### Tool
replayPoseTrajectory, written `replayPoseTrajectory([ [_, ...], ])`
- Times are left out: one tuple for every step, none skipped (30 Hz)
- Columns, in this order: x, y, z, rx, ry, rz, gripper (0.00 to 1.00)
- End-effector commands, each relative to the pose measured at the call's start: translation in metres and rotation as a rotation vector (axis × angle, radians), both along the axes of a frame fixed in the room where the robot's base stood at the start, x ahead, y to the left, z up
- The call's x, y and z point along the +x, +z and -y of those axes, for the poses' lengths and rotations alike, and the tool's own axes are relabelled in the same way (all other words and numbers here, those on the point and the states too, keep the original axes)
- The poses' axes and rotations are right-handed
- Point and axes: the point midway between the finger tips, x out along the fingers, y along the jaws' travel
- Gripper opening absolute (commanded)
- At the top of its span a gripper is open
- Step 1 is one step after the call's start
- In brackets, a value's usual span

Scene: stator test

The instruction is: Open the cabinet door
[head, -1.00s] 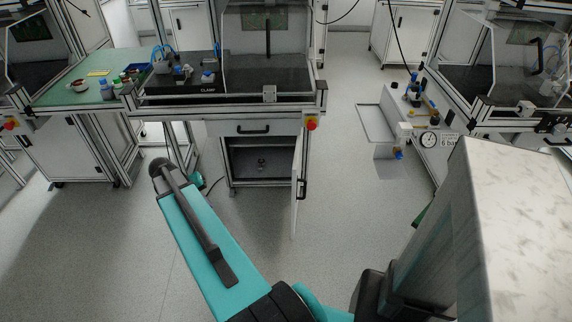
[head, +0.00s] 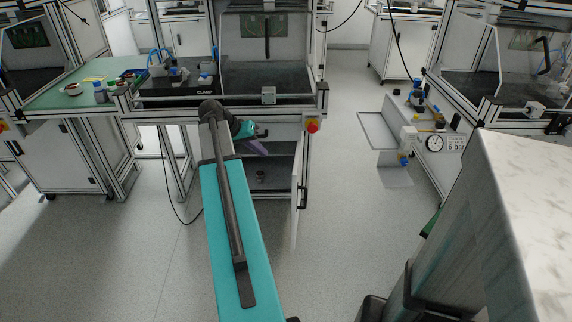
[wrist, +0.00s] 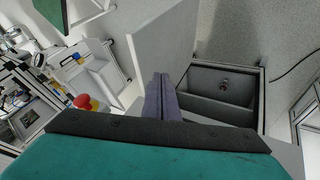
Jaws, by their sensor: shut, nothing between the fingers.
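The white cabinet door (head: 297,196) stands swung out toward me, hinged at the right side of the cabinet, with a dark handle (head: 304,196) on its right face. The dark cabinet interior (head: 283,172) shows left of it. My gripper (head: 256,149) is in front of the upper part of the opening, left of the door, partly hidden by my arm. In the wrist view my purple-grey fingers (wrist: 163,97) are shut and empty, between the door panel (wrist: 165,48) and the open interior (wrist: 205,79). I cannot tell whether they touch the door.
A small object (head: 260,177) sits inside the cabinet. A red button (head: 312,126) sticks out at the bench's front right corner. A pressure gauge (head: 435,144) is on the right-hand station. The grey floor (head: 345,230) right of the door is clear.

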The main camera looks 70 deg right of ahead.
Motion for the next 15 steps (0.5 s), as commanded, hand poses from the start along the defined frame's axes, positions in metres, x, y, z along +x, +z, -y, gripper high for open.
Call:
replayPoseTrajectory([
  [0.0, 0.0, 0.0, 0.0, 0.001, 0.0, 0.0],
  [0.0, 0.0, 0.0, 0.0, 0.001, 0.0, 0.0],
  [0.001, 0.0, 0.0, 0.001, 0.001, 0.0, 0.0],
  [0.001, 0.0, 0.0, 0.001, 0.001, 0.0, 0.0],
  [0.001, 0.0, 0.0, 0.001, 0.001, 0.0, 0.0],
  [0.001, -0.001, 0.0, 0.001, 0.002, 0.0, 0.0],
  [0.001, -0.001, 0.0, 0.001, 0.002, 0.0, 0.0],
  [0.0, -0.002, 0.0, 0.001, 0.002, 0.0, 0.0],
  [0.0, -0.003, 0.001, 0.002, 0.002, 0.0, 0.0],
  [0.0, -0.003, 0.001, 0.002, 0.002, 0.0, 0.0],
  [-0.001, -0.005, 0.002, 0.002, 0.002, 0.0, 0.0],
  [-0.002, -0.007, 0.003, 0.002, 0.002, 0.0, 0.0],
  [-0.003, -0.008, 0.004, 0.002, 0.002, 0.0, 0.0],
  [-0.004, -0.01, 0.005, 0.003, 0.001, -0.001, 0.0],
  [-0.005, -0.014, 0.007, 0.003, 0.001, -0.001, 0.0],
])
